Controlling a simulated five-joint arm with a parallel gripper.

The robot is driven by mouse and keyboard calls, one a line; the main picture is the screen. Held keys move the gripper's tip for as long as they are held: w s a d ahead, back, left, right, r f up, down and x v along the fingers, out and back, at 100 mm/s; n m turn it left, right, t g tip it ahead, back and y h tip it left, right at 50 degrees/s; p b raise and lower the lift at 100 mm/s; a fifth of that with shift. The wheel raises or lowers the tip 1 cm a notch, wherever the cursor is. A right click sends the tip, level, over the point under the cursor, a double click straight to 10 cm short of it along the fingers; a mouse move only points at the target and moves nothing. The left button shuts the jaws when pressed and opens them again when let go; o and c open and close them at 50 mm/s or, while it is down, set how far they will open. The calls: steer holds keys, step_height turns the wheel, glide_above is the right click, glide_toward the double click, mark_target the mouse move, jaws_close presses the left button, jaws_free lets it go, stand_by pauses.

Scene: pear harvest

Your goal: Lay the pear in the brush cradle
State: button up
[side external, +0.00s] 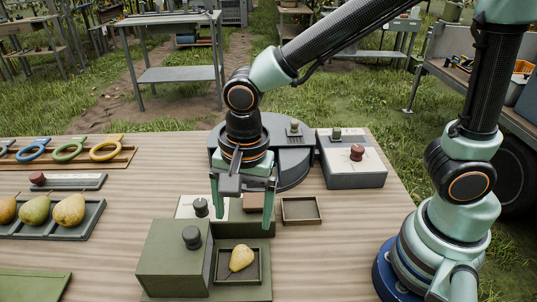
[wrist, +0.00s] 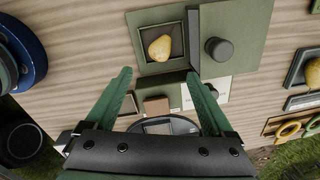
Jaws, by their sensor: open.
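A yellow pear (side external: 241,258) lies in a square, dark-rimmed tray (side external: 224,265) on a green base; the pear also shows in the wrist view (wrist: 160,47). My gripper (side external: 242,220) is open and empty, with its green fingers pointing down behind the pear's tray in the side view. In the wrist view the open fingers (wrist: 159,75) are apart, and the pear is beyond their tips, between their lines. The pear is not touched by either finger. No part is clearly marked as the brush cradle, so I cannot tell which it is.
A green box with a dark knob (side external: 191,238) stands left of the pear. A small empty wooden tray (side external: 301,221) lies to the right. A tray of pears (side external: 88,229) and a rack of coloured rings (side external: 122,161) are at left. A grey box with a red knob (side external: 355,176) stands back right.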

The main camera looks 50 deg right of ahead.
steer(key=d+r+n+t, duration=0.2)
steer(key=d+r+n, duration=0.3)
steer(key=d, duration=0.5)
steer(key=d+r+n+t, duration=0.3)
steer(key=d+r+n, duration=0.2)
steer(key=d+n, duration=0.2)
steer(key=d, duration=0.2)
steer(key=shift+w+d+r, duration=0.3)
steer(key=shift+d+r, duration=0.05)
steer(key=shift+d, duration=0.05)
